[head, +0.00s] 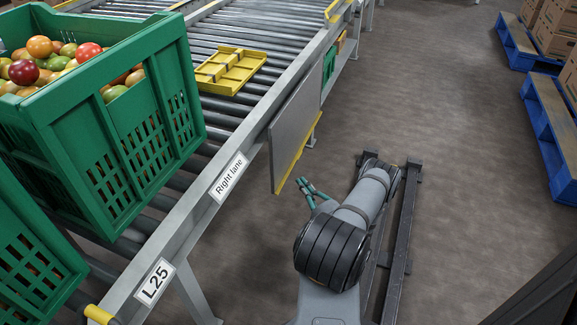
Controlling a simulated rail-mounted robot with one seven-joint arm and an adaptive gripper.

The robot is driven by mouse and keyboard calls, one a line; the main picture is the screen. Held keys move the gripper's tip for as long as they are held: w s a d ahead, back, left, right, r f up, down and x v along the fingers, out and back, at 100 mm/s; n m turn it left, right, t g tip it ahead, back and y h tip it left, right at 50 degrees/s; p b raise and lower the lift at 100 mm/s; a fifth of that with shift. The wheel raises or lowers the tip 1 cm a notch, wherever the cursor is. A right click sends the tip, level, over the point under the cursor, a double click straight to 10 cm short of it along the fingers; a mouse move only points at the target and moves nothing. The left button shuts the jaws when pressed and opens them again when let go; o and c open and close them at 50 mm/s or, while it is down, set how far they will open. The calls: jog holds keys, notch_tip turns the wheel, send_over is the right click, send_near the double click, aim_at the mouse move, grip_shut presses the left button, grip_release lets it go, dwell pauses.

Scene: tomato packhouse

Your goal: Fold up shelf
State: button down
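The shelf is a flat grey panel (292,128) on the aisle side of the conveyor. It hangs down steeply from the side rail, with a yellow strip along its lower edge. My gripper (304,181) has teal fingers and is just below and right of the yellow strip, near the panel's near lower corner. The fingers look spread, with nothing between them. I cannot tell from this view how far the fingertips are from the panel.
The roller conveyor (217,192) has a "Right lane" label on its rail. Green crates, one of tomatoes (160,130), and a folded yellow tray (230,70) sit on it. Blue pallets (551,135) with cartons stand at right. The aisle floor (425,75) is clear between.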

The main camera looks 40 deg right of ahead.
jog(key=w+d+b, duration=0.1)
jog(key=w+b, duration=0.4)
jog(key=w, duration=0.5)
jog(key=shift+d, duration=0.4)
jog(key=shift+s, duration=0.1)
